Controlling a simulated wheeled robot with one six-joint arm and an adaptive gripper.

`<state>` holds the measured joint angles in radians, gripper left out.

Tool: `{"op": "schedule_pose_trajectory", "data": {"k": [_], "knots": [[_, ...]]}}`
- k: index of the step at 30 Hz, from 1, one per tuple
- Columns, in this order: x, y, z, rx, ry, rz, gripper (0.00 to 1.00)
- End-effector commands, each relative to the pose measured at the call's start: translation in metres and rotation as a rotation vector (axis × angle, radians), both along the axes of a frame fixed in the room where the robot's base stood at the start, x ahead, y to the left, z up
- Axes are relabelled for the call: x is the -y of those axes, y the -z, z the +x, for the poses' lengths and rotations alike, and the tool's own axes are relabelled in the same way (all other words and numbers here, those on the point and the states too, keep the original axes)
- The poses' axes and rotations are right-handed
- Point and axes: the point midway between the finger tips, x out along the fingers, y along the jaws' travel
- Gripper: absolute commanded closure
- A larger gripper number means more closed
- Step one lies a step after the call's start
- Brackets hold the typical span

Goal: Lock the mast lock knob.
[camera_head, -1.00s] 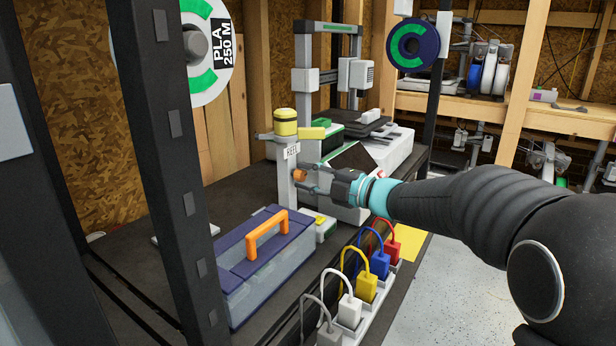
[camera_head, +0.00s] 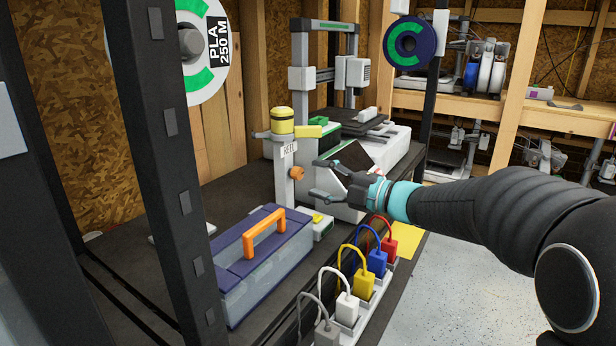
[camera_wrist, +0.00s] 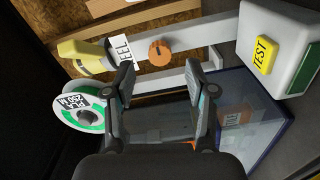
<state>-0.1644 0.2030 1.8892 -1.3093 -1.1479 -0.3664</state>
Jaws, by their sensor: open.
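The mast lock knob is an orange round knob (camera_head: 297,173) on the side of a pale grey mast (camera_head: 284,185) labelled "REEL". In the wrist view the knob (camera_wrist: 160,53) shows a dark mark on its face, ahead of the fingers and near the middle of the gap between them. My gripper (camera_head: 322,178) is open and empty, to the right of the knob and apart from it. In the wrist view my gripper's (camera_wrist: 160,82) two fingers stand wide apart. The mast (camera_wrist: 200,40) runs across that view behind the knob.
A blue toolbox with an orange handle (camera_head: 263,238) is in front, left of a power strip with several coloured plugs (camera_head: 350,305). A small box with a yellow TEST button (camera_wrist: 264,55) sits near the mast foot. A printer (camera_head: 375,150) stands behind.

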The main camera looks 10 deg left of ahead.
Motion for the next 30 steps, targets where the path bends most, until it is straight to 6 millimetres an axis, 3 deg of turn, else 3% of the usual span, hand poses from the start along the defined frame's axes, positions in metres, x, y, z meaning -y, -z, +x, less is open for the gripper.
{"op": "schedule_pose_trajectory", "data": {"k": [6, 12, 27, 30], "knots": [[0.042, 0.000, -0.013, 0.000, 0.004, -0.001, 0.44], [0.066, 0.000, -0.022, 0.000, 0.002, 0.000, 0.44], [0.073, 0.000, -0.025, -0.007, 0.000, 0.001, 0.44], [0.076, 0.006, -0.016, -0.032, 0.042, -0.015, 0.44]]}}
